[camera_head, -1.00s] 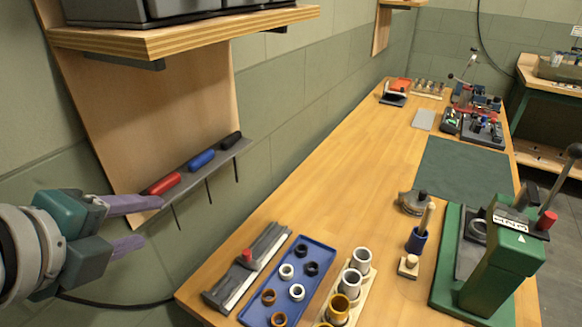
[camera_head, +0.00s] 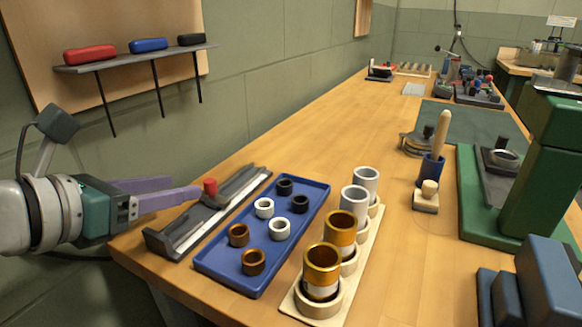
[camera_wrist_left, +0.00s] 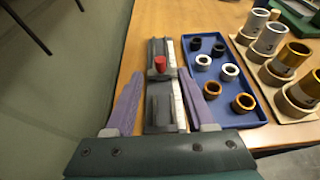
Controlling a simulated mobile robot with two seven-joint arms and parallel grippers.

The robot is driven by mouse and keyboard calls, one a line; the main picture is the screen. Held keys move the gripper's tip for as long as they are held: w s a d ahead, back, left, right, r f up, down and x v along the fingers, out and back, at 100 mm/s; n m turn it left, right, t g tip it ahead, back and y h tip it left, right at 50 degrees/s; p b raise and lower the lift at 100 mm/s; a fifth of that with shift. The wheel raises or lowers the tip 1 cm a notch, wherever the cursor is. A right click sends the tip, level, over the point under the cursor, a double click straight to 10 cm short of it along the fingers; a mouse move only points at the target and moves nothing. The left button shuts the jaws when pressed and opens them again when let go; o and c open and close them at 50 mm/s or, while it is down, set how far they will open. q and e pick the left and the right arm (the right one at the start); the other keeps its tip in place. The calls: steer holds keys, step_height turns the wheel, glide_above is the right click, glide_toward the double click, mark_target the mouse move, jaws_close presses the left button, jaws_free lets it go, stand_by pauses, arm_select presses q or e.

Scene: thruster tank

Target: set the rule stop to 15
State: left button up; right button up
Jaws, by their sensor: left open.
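The rule (camera_head: 182,238) is a grey rail with a pale strip, lying along the table's left edge beside the blue tray. Its stop carries a red knob (camera_head: 210,187); the knob also shows in the left wrist view (camera_wrist_left: 160,63). Scale marks are too small to read. My left gripper (camera_head: 182,190), with purple fingers, is open at the near left of the stop. In the left wrist view my left gripper (camera_wrist_left: 165,85) has one finger on each side of the rule, with the knob ahead between them. Contact cannot be told. My right gripper is not recognisable.
The blue tray (camera_head: 212,262) with several small rings lies right of the rule. A wooden rack (camera_head: 372,240) with several cups stands beyond it. A green press (camera_head: 540,170) and dark blue blocks (camera_head: 540,285) are at the right. A shelf (camera_head: 135,58) with three coloured handles is on the left wall.

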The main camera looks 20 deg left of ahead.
mark_target(206, 182)
arm_select(q)
steer(key=b+x, duration=0.3)
steer(key=x, duration=0.2)
steer(key=shift+w+f, duration=0.1)
steer(key=shift+f, duration=0.1)
steer(key=shift+w+f+b, duration=0.15)
steer(key=shift+w+b, duration=0.15)
steer(key=shift+w, duration=0.35)
jaws_close()
stand_by(0.8)
